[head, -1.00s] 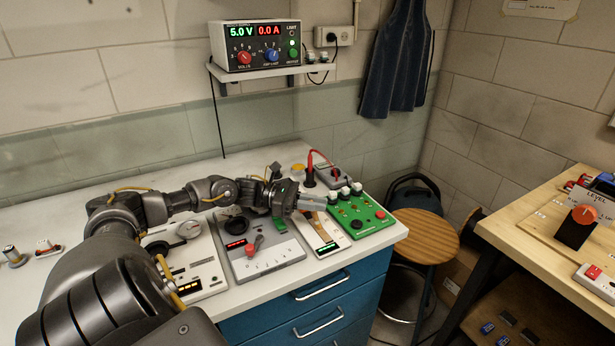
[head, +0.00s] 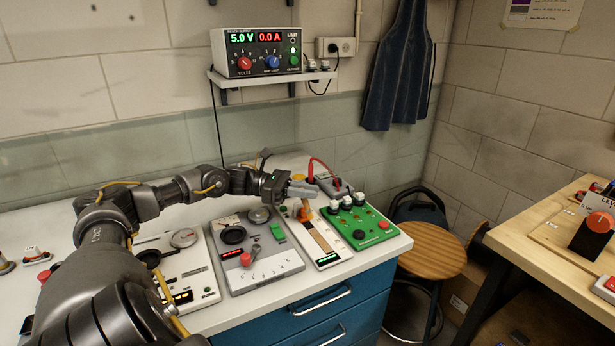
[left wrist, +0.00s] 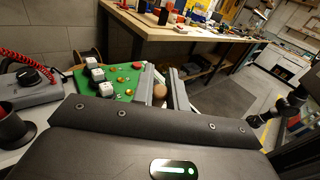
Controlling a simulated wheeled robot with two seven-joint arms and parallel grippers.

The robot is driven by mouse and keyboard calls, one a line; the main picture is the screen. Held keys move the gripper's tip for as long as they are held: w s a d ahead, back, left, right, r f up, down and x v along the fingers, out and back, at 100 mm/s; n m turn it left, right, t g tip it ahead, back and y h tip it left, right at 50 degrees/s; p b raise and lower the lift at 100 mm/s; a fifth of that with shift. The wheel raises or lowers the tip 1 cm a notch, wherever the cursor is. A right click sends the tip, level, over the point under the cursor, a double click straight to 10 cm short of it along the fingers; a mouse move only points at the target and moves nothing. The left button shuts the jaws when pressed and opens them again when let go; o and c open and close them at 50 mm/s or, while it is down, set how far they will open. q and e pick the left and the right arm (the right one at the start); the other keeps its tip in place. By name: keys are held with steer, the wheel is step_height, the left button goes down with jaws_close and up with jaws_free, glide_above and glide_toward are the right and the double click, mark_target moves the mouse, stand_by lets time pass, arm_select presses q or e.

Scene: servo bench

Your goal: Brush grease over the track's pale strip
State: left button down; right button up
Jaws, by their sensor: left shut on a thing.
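The track is a white panel (head: 331,258) on the bench, with a tan pale strip (head: 320,236) running along it. An orange piece (head: 305,213) stands at the strip's far end; I cannot tell whether it belongs to the panel. My left gripper (head: 303,190) is above the panel's far end, pointing right. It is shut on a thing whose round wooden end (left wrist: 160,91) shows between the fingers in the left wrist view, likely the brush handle. The bristles cannot be made out. A dark jointed arm, probably mine, shows at the right of that view (left wrist: 290,104); its gripper is too small to read.
A green board (head: 358,222) with white-capped switches stands right of the track. A grey panel (head: 262,272) with a red knob is left of it. A red-leaded meter (head: 333,187) sits behind. A stool (head: 428,248) and wooden table (head: 545,235) are to the right.

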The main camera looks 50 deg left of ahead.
arm_select(q)
step_height(320, 180, up, 2)
steer(key=shift+w+a+r, duration=0.1)
steer(key=shift+r, duration=1.1)
arm_select(e)
steer(key=shift+s+a+r, duration=0.15)
steer(key=shift+a+r, duration=0.05)
steer(key=shift+a, duration=0.3)
steer(key=shift+w, duration=0.3)
